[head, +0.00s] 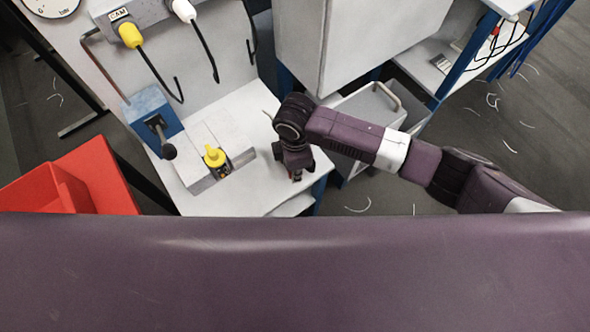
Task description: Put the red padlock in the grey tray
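My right gripper (294,168) points down over the right end of the white worktop, at the end of the purple arm. A small red patch (297,174) shows at its fingers; it may be the red padlock, mostly hidden by the gripper. I cannot tell whether the fingers are closed on it. A light grey box-like thing with a handle (372,112) stands behind the arm, right of the worktop; I cannot tell whether it is the grey tray. My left gripper is out of view.
The white worktop (250,108) carries a grey block with a yellow knob (214,157) and a blue box with a dark lever (152,116). Yellow and white plugs on cables hang above. A red bin (62,190) is at left. A large grey cabinet (360,40) stands behind.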

